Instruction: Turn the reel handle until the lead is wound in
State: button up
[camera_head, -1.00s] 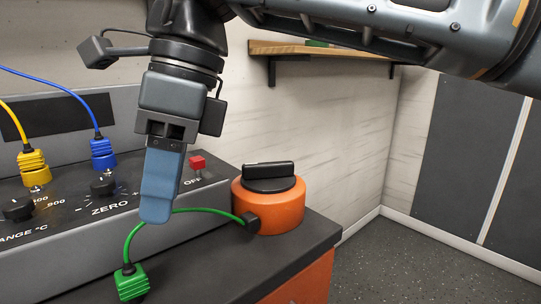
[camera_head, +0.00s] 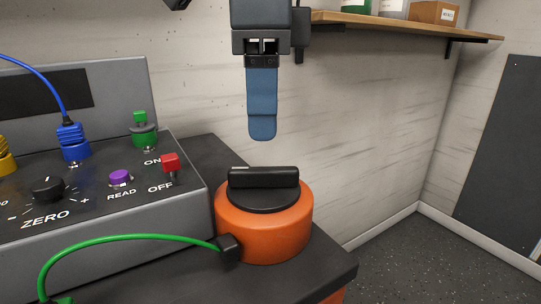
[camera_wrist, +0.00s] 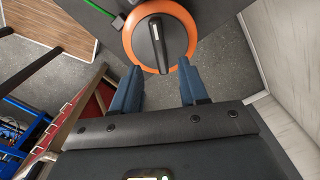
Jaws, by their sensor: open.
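The orange reel (camera_head: 263,232) stands on the dark bench top near its right corner. Its black bar handle (camera_head: 263,178) lies on a round black cap on top. The green lead (camera_head: 130,239) runs from the black block on the reel's side to the left and out of view at the bottom. My gripper (camera_head: 262,138) points down above the handle, with a gap between them. In the wrist view, the two blue fingers (camera_wrist: 160,72) are apart and empty. The handle (camera_wrist: 156,44) shows beyond the fingertips, between them, with the orange reel ring (camera_wrist: 186,30) around it.
A grey control box (camera_head: 150,215) with knobs, buttons and plugs stands left of the reel. A wooden shelf (camera_head: 410,26) is on the wall at upper right. The bench edge is close right of the reel, with open floor beyond.

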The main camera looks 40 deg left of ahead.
aim_at(263, 168)
notch_tip(263, 168, down, 7)
jog(key=shift+r+b, duration=0.1)
jog(key=shift+b, duration=0.35)
grip_shut()
